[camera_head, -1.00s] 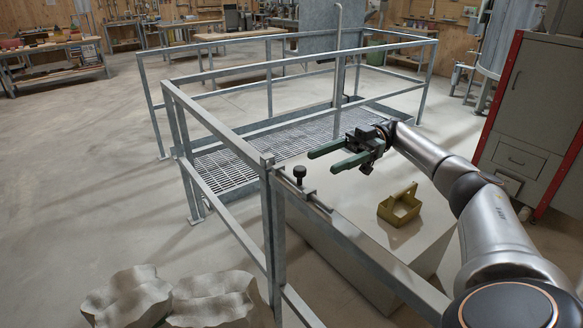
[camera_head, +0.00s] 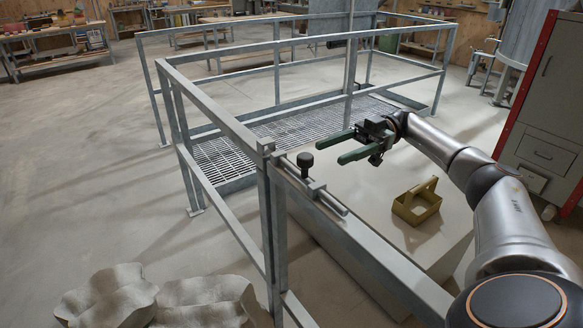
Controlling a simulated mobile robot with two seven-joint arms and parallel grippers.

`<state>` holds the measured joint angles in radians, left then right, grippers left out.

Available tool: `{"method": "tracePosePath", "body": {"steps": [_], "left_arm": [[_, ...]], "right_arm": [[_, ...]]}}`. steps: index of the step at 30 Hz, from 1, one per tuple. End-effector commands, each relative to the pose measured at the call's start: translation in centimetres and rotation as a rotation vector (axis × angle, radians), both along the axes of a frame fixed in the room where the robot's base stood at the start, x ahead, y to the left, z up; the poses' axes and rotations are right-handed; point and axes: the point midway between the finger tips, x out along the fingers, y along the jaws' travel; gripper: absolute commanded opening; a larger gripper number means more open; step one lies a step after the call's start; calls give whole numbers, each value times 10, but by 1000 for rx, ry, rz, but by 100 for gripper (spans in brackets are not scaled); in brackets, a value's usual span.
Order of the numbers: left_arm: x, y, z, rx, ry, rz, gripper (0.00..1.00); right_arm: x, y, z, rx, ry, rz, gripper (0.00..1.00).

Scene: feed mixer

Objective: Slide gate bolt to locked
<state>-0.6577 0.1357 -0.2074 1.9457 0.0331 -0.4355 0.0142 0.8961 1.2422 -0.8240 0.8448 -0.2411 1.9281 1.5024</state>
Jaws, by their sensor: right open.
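The gate bolt (camera_head: 321,197) is a grey sliding bar on the top rail of the metal gate (camera_head: 375,262), near the corner post (camera_head: 266,150). Its round black knob (camera_head: 305,161) stands upright on it. My right gripper (camera_head: 328,148) is open, with two green fingers pointing left. In the picture its fingertips lie just right of the knob, with the knob outside them. I cannot tell the exact gap in depth. My left gripper is not in view.
A yellow-brown open box with a handle (camera_head: 416,203) sits on a pale block (camera_head: 455,225) behind the gate. Grey sacks (camera_head: 110,296) lie at the lower left. A railed grating platform (camera_head: 300,130) stands behind. A red-edged grey cabinet (camera_head: 550,110) is at right.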

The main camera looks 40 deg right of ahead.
Motion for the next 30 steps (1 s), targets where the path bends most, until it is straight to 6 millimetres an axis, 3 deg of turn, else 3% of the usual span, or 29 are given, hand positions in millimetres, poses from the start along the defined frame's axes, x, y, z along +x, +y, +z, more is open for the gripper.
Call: {"method": "tracePosePath", "body": {"steps": [21,30], "left_arm": [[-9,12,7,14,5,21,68],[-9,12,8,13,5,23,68]], "right_arm": [[10,101,1,1,3,2,68],[12,114,0,1,3,-1,68]]}}
